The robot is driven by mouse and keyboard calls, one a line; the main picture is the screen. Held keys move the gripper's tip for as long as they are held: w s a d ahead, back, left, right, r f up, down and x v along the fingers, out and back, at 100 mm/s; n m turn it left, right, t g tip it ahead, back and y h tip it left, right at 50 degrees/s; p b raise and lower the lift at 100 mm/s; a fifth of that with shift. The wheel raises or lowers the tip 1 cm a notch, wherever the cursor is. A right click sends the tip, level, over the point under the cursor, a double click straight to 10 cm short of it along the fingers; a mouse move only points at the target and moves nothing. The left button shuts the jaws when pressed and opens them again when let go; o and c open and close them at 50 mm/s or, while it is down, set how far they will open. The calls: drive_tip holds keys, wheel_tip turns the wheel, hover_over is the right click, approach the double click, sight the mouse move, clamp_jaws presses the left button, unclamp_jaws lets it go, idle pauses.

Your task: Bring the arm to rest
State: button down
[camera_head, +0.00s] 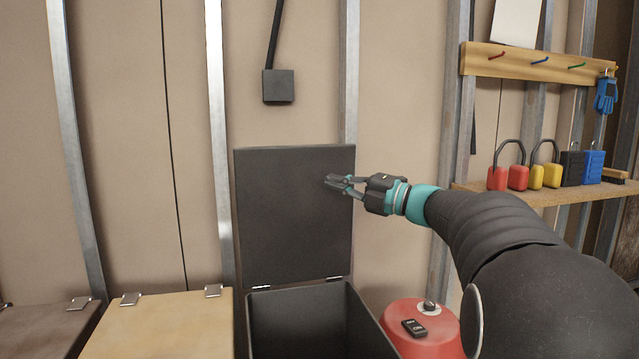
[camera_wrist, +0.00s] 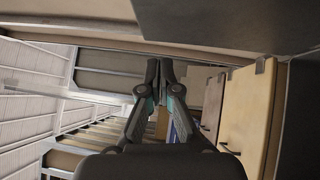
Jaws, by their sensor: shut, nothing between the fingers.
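My gripper (camera_head: 330,183) is shut and empty. In the head view it is at the end of my arm, which reaches in from the right, and it points left in front of the raised dark lid (camera_head: 285,225). In the wrist view the two fingers of my gripper (camera_wrist: 159,64) come together at the middle. The lid belongs to an open dark box (camera_head: 262,325) below my gripper. I cannot tell how far the fingers are from the lid.
A red canister (camera_head: 445,345) with a small black object (camera_head: 414,328) on it stands right of the box. A closed wooden box (camera_head: 165,325) is to the left. A shelf (camera_head: 540,199) with several padlocks and a hook rail (camera_head: 530,64) are at the right. The upper left wall is clear.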

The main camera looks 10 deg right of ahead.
drive_tip(key=w+d+f+m+t+h, duration=0.2)
drive_tip(key=d+f+m+h, duration=0.1)
drive_tip(key=d+m+h, duration=0.45)
drive_tip(key=w+d+f+m+t+h, duration=0.1)
drive_tip(key=d+f+m+t+h, duration=0.15)
drive_tip(key=d+m+h, duration=0.45)
drive_tip(key=s+d+f+m+g+h, duration=0.5)
drive_tip(key=s+f+m, duration=0.2)
drive_tip(key=f+m, duration=0.2)
drive_tip(key=s+a+f+m+g+y, duration=0.1)
drive_tip(key=s+a+f+m+g, duration=0.1)
drive_tip(key=s+a+f, duration=0.3)
drive_tip(key=s+a+f+m+g, duration=0.2)
drive_tip(key=s+a+f+g, duration=0.1)
drive_tip(key=s, duration=0.5)
drive_tip(key=s+a+f+m+g+y, duration=0.1)
drive_tip(key=s+a+f+m+g, duration=0.1)
drive_tip(key=s+a+f+m, duration=0.3)
drive_tip(key=s+a+n+y, duration=0.3)
drive_tip(key=s+a+n, duration=0.1)
drive_tip(key=s+a, duration=0.8)
drive_tip(key=shift+s+a, duration=0.3)
drive_tip(key=shift+s, duration=0.05)
